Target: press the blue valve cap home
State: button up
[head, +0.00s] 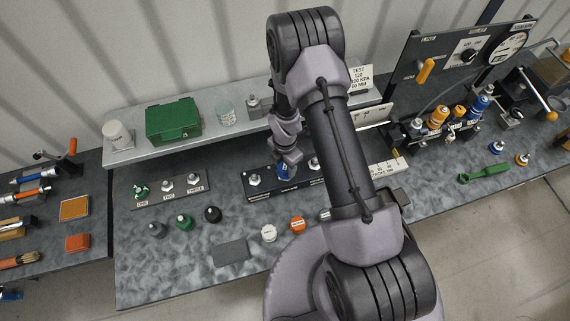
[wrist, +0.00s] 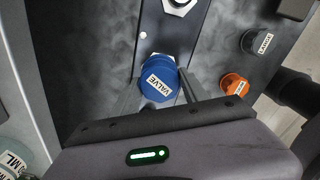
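The blue valve cap (wrist: 158,80), labelled VALVE, is between the two fingers of my gripper (wrist: 160,84) in the wrist view. The fingers lie close against its sides, and my gripper looks shut on it. In the head view the blue cap (head: 284,171) shows below my gripper, over the dark strip (head: 262,189) with metal fittings. The cap's underside is hidden, so I cannot tell how far it sits on the fitting beneath. A bare hex fitting (head: 254,180) stands on the strip to the left.
A white cap (head: 268,233) and an orange cap (head: 297,224) stand in front of the strip. Green and dark caps (head: 184,221) stand to the left. A shelf with a green box (head: 173,120) runs behind. A grey pad (head: 230,253) lies at the front.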

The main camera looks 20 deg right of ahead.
jog(key=o, duration=0.5)
jog(key=shift+o, duration=0.2)
notch_tip(320, 180, up, 17)
jog(key=shift+r+p, duration=0.2)
jog(key=shift+p, duration=0.15)
